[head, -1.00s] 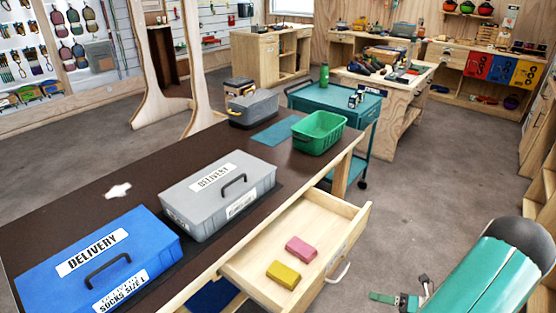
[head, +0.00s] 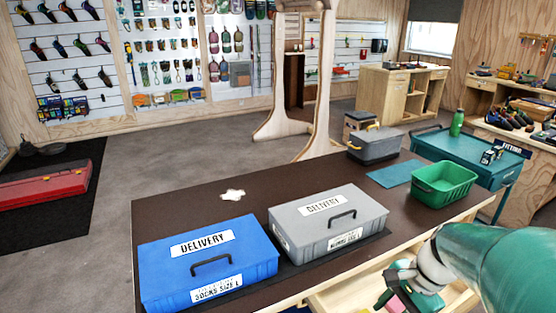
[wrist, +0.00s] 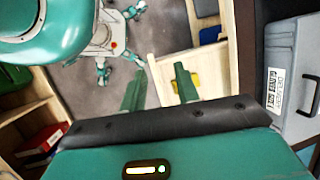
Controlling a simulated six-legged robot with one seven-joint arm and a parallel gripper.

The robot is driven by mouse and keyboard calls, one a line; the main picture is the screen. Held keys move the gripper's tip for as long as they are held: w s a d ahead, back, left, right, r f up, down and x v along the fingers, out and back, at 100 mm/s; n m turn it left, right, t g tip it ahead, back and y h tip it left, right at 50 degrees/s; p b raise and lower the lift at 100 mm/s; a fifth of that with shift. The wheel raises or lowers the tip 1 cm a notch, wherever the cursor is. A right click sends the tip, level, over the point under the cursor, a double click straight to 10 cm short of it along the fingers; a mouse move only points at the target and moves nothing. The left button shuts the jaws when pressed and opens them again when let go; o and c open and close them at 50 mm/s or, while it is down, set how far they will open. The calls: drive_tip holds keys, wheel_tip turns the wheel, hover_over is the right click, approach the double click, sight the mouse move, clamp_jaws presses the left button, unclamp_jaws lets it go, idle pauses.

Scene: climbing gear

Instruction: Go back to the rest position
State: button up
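My gripper (wrist: 158,88) shows in the wrist view with its two green fingers apart and nothing between them. In the head view my gripper (head: 398,287) hangs at the lower right, over the open wooden drawer (head: 345,298), partly hidden by my teal arm. The drawer (wrist: 168,66) also shows in the wrist view. A yellow block (wrist: 197,82) lies in it, partly covered by one finger. A bit of a pink block (head: 394,305) shows below the gripper in the head view.
A blue delivery box (head: 208,262) and a grey delivery box (head: 328,222) stand on the dark workbench (head: 165,218). A green basket (head: 444,186) and a grey toolbox (head: 375,146) are farther right. Open floor (head: 150,150) lies behind the bench.

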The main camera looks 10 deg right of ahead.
drive_tip(key=s+a+r+n+t+h, duration=0.4)
drive_tip(key=a+r+n, duration=0.6)
drive_tip(key=a+n, duration=0.2)
drive_tip(key=shift+s+n+t, duration=0.25)
drive_tip(key=shift+n+t, duration=0.05)
drive_tip(key=shift+n, duration=0.8)
